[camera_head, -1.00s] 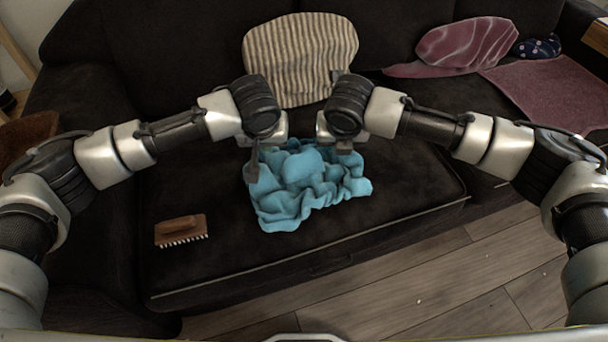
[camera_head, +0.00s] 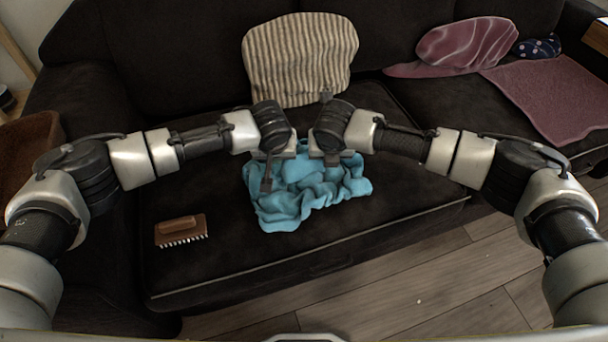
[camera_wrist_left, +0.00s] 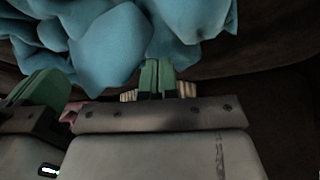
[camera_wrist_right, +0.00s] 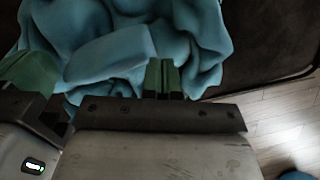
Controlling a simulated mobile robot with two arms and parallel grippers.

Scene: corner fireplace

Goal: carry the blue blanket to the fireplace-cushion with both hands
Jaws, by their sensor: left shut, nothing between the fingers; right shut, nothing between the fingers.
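The crumpled blue blanket (camera_head: 300,205) lies in a heap on the dark sofa seat, below both grippers. My left gripper (camera_head: 267,180) is shut and empty over the blanket's back left part. My right gripper (camera_head: 333,157) is shut and empty over its back right part. Closed green fingers show against the blanket in the left wrist view (camera_wrist_left: 157,78) and the right wrist view (camera_wrist_right: 163,78). I cannot tell whether the fingertips touch the cloth. The grippers hide the blanket's back edge. No fireplace shows, and I cannot identify a fireplace-cushion.
A wooden brush (camera_head: 180,228) lies on the seat at the left. A striped pillow (camera_head: 300,60) leans on the backrest behind the grippers. A pink pillow (camera_head: 465,42), a dotted cushion (camera_head: 537,46) and a mauve cloth (camera_head: 550,95) are at the right. Wooden floor (camera_head: 430,290) is clear in front.

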